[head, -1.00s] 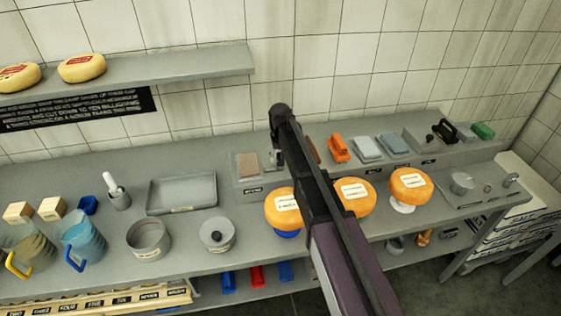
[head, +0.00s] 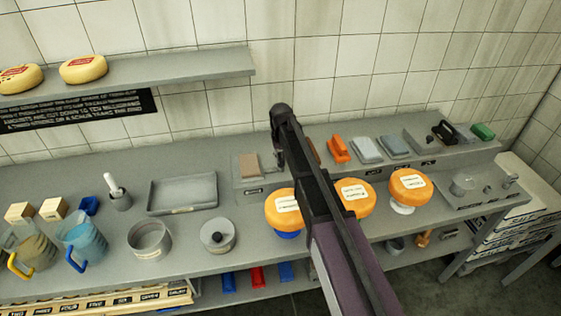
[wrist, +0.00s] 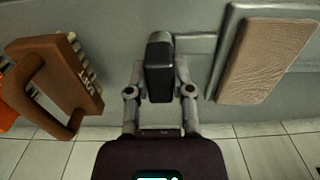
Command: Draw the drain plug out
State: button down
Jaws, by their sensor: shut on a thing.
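My gripper (wrist: 160,92) has its two fingers closed on either side of a dark upright block (wrist: 160,68) with a rounded grey far end. The block sits between a brown brush (wrist: 57,85) and a tan slab (wrist: 268,58) in a grey tray. I cannot tell from its shape whether this block is the drain plug or how deep it is seated. No other thing there can clearly be made out as a drain plug.
The raised back ledge carries the tan slab (head: 249,166), an orange brush (head: 338,149) and grey blocks (head: 366,149). Orange cheese wheels (head: 408,185) stand just in front. A tiled wall (head: 300,68) rises close behind. Pots and jugs (head: 79,233) fill the left counter.

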jog(key=shift+r+p, duration=2.05)
jog(key=shift+r, duration=0.05)
dwell(0.3)
jog(key=shift+r+p, duration=1.45)
